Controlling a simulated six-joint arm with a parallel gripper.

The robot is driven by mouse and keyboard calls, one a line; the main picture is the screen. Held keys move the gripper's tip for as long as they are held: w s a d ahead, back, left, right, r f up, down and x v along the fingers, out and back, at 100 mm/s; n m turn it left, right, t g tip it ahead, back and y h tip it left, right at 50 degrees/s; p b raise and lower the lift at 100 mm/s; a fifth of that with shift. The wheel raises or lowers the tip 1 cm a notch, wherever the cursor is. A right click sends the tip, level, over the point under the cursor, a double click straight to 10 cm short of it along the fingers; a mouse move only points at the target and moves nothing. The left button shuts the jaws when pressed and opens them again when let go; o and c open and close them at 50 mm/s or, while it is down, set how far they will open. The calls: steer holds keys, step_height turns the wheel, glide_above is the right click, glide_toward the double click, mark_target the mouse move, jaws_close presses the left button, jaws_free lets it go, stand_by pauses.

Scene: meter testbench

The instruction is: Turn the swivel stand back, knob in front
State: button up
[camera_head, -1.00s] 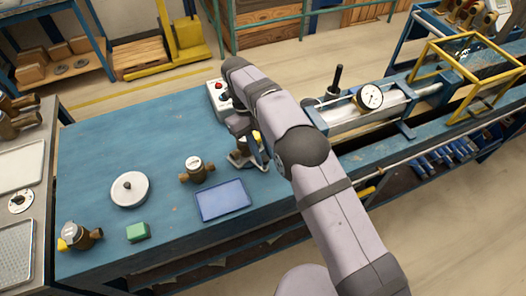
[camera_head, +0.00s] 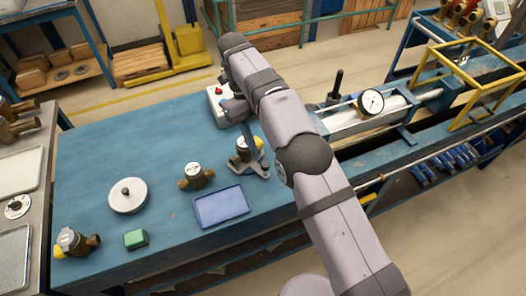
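A small stand with a grey metal base (camera_head: 250,168) is on the blue bench near its right part. It carries a brass meter (camera_head: 243,152) with a pale face and a yellow part (camera_head: 259,142) at its right. I take this as the swivel stand; its knob cannot be made out clearly. My gripper (camera_head: 251,133) is at the stand, pointing down, just behind or over the meter. The arm hides part of it, and the fingers are too small to show whether they are open or touching the stand.
A blue tray (camera_head: 222,206) and another brass meter (camera_head: 196,177) are left of the stand. A white disc (camera_head: 128,195), green block (camera_head: 136,239) and yellow-capped meter (camera_head: 75,241) are farther left. A control box (camera_head: 219,105) is behind. The test rig with gauge (camera_head: 371,102) is right.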

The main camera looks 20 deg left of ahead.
step_height(320, 180, up, 3)
steer(key=shift+p, duration=0.55)
steer(key=shift+c, duration=0.6)
